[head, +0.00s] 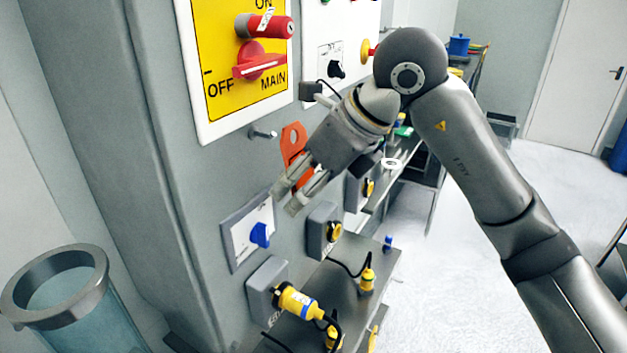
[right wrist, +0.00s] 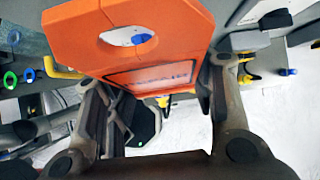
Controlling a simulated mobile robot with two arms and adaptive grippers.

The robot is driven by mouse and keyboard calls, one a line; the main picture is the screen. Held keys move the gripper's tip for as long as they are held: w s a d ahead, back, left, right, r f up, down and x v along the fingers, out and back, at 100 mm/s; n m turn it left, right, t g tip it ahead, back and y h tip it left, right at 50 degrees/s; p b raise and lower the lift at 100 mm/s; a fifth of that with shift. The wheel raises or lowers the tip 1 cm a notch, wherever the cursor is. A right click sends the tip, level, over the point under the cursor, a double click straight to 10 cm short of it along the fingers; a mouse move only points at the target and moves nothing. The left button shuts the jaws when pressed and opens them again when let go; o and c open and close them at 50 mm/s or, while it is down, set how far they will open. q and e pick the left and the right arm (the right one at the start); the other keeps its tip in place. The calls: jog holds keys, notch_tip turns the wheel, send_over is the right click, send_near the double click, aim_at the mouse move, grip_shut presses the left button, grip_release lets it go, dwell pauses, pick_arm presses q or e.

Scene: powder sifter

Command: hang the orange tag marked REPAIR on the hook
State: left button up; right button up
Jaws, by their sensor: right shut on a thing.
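The orange tag (head: 293,139) is held by my right gripper (head: 287,198) in front of the grey cabinet face. Its upper end with a hole sticks up above the fingers, and the fingers and wrist cover part of it. My left gripper is not in view.
Above the hook is a yellow main-switch panel (head: 222,99) with a red handle (head: 259,65). Below are a blue-knob switch (head: 260,235) and yellow plugs (head: 300,303). A round clear-walled vessel (head: 84,262) stands lower left. A bench (head: 427,190) runs behind my right arm.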

jog(key=shift+w+a+f, duration=0.25)
jog(key=shift+w+a, duration=0.2)
jog(key=shift+a, duration=0.2)
jog(key=shift+w+a+f, duration=0.2)
jog(key=shift+w+a, duration=0.3)
jog(key=shift+a, duration=0.15)
jog(key=shift+w+a+f, duration=0.25)
jog(key=shift+w+a, duration=0.2)
jog(key=shift+a, duration=0.2)
jog(key=o, duration=0.9)
